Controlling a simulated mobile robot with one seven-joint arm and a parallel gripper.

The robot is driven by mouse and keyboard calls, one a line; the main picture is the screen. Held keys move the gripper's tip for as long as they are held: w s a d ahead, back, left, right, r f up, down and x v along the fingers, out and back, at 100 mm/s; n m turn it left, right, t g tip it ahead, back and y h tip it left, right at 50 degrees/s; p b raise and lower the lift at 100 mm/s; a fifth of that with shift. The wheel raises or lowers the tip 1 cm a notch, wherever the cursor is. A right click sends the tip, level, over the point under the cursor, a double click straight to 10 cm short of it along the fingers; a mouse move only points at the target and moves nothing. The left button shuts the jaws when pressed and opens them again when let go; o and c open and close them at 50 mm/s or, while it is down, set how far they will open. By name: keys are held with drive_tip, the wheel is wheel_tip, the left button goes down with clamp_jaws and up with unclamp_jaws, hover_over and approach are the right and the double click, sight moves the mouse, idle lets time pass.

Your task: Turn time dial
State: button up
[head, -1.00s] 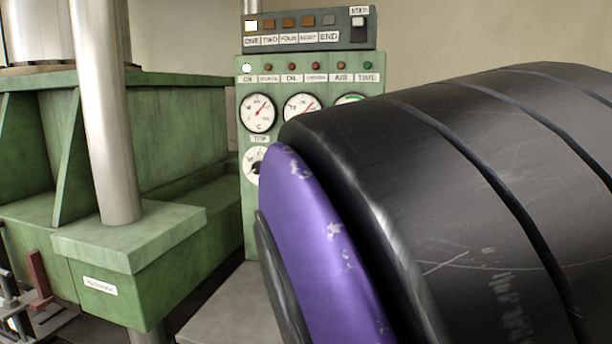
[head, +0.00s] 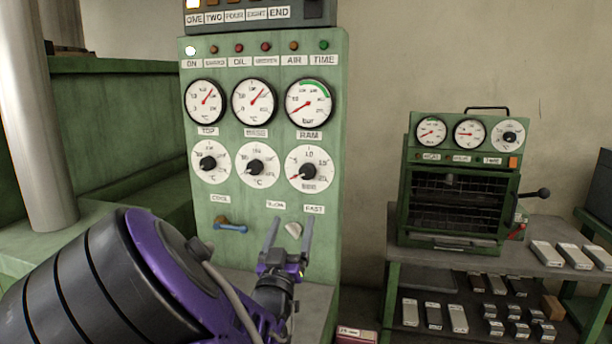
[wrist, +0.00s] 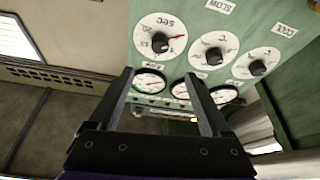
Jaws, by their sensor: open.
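On the green control panel (head: 240,55), a white dial with a black knob and red pointer (head: 308,170) sits at the lower right under the RAM gauge. It reads "sec" in the upside-down wrist view (wrist: 160,40). A second dial marked TIME (head: 506,137) is on the small green oven. My gripper (head: 290,222) is open and empty, fingers pointing up, below the panel's lower right dial. In the wrist view the open fingers (wrist: 158,76) straddle the view near the gauges, with the sec dial beyond them. No contact with a knob shows.
Two more knob dials (head: 208,163) (head: 255,166) stand left of the sec dial. The oven (head: 455,200) stands right on a bench with metal blocks (head: 548,254). A green press frame (head: 115,130) is left.

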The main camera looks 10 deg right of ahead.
sight(306, 175)
drive_tip(key=p+x, duration=0.1)
drive_tip(key=x, duration=1.5)
drive_tip(key=shift+w+d+r, duration=0.1)
drive_tip(key=shift+w+r, duration=0.1)
drive_tip(key=shift+w, duration=0.1)
clamp_jaws()
